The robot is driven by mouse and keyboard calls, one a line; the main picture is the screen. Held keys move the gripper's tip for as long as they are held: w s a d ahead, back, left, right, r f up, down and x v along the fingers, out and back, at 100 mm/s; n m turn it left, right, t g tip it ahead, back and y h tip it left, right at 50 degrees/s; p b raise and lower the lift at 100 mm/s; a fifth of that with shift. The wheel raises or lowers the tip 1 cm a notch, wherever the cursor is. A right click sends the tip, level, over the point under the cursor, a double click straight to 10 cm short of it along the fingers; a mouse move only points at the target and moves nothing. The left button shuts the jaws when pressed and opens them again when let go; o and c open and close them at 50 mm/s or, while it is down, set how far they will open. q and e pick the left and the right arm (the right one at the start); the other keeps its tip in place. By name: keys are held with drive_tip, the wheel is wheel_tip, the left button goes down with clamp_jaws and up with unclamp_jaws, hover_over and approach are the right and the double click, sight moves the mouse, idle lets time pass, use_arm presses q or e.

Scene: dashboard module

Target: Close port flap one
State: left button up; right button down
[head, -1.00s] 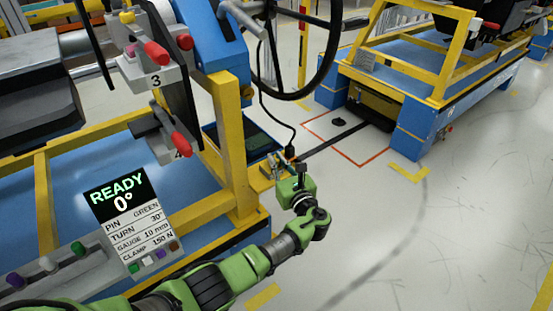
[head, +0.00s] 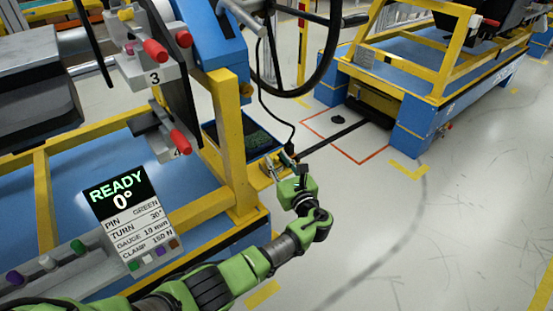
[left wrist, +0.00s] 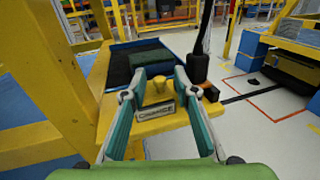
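My left gripper (head: 279,164) reaches a yellow bracket at the lower end of the frame, below the steering wheel. In the left wrist view its two teal fingers (left wrist: 160,78) are spread apart. Between them is a small brass-coloured knob (left wrist: 159,85) on the yellow bracket (left wrist: 133,128), behind a plate marked CHARGE (left wrist: 156,112). The fingers hold nothing that I can see; contact with the knob cannot be told. No part is labelled as port flap one, and I cannot make out its hinge. My right gripper is out of view.
A black plug with its cable (left wrist: 194,68) stands close to the right finger. A dark tray (left wrist: 122,60) lies behind the bracket. A yellow post (head: 228,150) rises to the left. Floor at right is clear.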

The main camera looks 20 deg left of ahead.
use_arm(q)
drive_tip(key=v, duration=1.1)
